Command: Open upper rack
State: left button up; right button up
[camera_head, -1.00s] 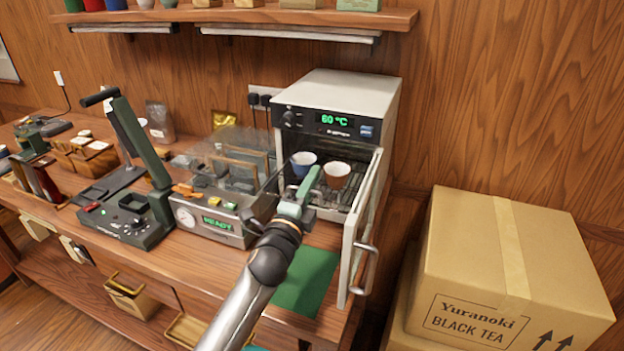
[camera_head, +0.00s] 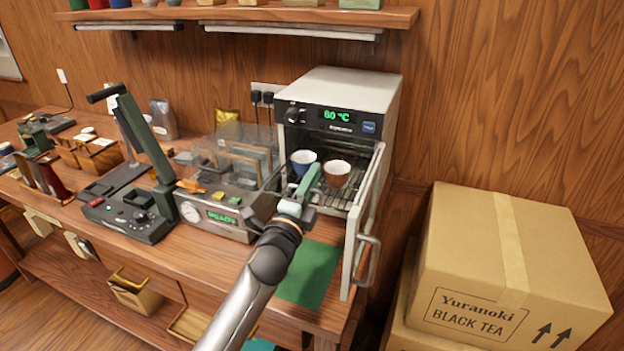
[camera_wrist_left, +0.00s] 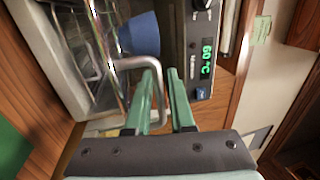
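The oven (camera_head: 345,95) stands on the counter with its door (camera_head: 365,210) swung open to the right. Its upper rack (camera_head: 335,193) is inside, bearing a blue cup (camera_head: 303,160) and a brown cup (camera_head: 336,173). My left gripper (camera_head: 310,182) is in front of the opening, partly covering the rack. In the left wrist view, the fingers of my left gripper (camera_wrist_left: 160,78) are parted. A metal loop handle (camera_wrist_left: 130,63) is by the fingertips, its bar seeming to run between them; contact cannot be told. My right gripper is out of view.
The open door and its handle (camera_head: 369,262) are close on the right of my left arm. A machine with a clear cover (camera_head: 215,215) stands to the left. A green mat (camera_head: 308,275) lies below. Cardboard boxes (camera_head: 510,260) stand at the right.

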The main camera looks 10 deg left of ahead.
pick_arm(q)
jog(key=shift+s, duration=0.1)
jog(key=b+v, duration=0.1)
jog(key=v, duration=1.1)
jog(key=shift+s, duration=0.15)
jog(key=shift+a+f, duration=0.1)
